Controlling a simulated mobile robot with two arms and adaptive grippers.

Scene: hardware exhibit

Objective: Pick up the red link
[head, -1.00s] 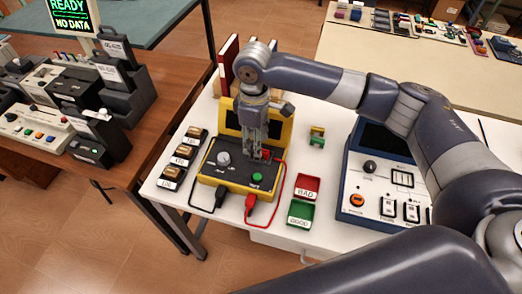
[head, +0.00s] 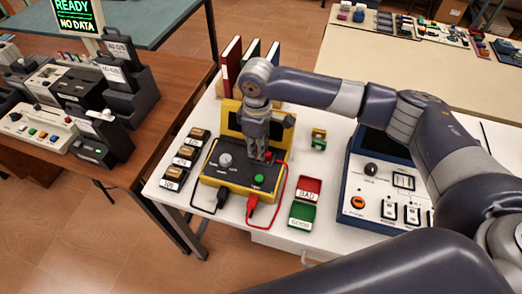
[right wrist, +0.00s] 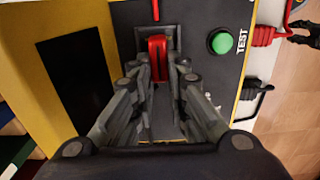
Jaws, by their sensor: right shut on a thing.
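The red link (right wrist: 157,48) sits at the face of the yellow and black tester (head: 212,184), beside the green TEST button (right wrist: 222,41). My right gripper (right wrist: 157,75) points down at the tester, with its fingers closed on either side of the link. In the head view the right gripper (head: 259,156) hides most of the link. A bit of red (head: 268,155) shows just right of the fingertips. I cannot tell whether the link is still seated in the tester. My left gripper is not in view.
Red and black leads run from the tester's front. A red BAD tray (head: 309,184) and a green GOOD tray (head: 302,212) lie to its right. Boxed parts (head: 184,156) stand at left. A blue instrument (head: 352,178) is farther right; books (head: 232,66) stand behind.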

